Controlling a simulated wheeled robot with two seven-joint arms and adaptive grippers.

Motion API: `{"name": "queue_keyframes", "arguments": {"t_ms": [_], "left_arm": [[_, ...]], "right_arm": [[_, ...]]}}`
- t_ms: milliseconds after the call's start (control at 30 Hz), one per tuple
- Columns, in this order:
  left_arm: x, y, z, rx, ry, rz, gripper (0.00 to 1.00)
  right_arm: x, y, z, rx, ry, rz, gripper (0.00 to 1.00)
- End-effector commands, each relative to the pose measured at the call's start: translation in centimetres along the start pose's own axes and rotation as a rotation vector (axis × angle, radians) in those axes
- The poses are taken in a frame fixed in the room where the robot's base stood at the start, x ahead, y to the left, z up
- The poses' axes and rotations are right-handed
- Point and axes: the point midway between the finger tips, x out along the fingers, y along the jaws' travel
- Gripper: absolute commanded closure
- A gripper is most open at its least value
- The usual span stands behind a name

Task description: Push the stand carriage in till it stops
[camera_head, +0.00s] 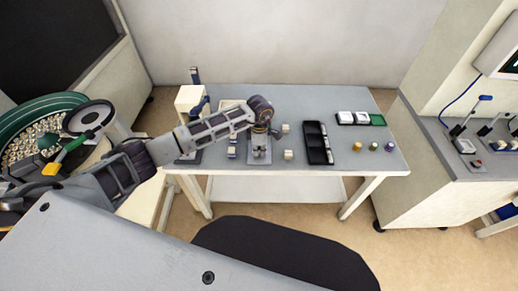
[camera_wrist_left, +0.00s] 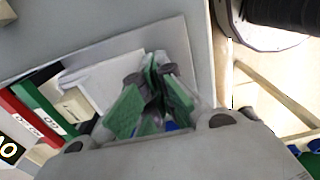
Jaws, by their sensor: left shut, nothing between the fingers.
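My left arm reaches in from the left over the table in the head view. Its gripper (camera_head: 262,130) points down at a small grey fixture (camera_head: 259,157) on a flat base plate, which looks like the stand with its carriage. The arm and gripper cover part of it, so I cannot tell how far in the carriage is or whether the fingers touch it. In the left wrist view the green-padded fingers (camera_wrist_left: 155,80) are shut and empty above a pale plate (camera_wrist_left: 105,70). My right gripper is not in view.
The table (camera_head: 225,180) also holds a white upright device (camera_head: 189,100), a black tray (camera_head: 317,143), small pale blocks (camera_head: 288,155) and several small coloured pieces (camera_head: 373,147). A green bowl feeder (camera_head: 40,112) stands left. A side counter (camera_head: 450,150) stands right.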

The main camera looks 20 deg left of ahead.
Motion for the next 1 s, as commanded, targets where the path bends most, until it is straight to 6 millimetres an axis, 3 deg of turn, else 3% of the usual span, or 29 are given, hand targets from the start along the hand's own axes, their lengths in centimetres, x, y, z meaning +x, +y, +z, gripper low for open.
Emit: {"name": "queue_keyframes", "arguments": {"t_ms": [1000], "left_arm": [[0.0,-2.0,0.0,0.0,0.0,-0.001,1.0]], "right_arm": [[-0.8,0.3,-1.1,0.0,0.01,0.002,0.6]]}}
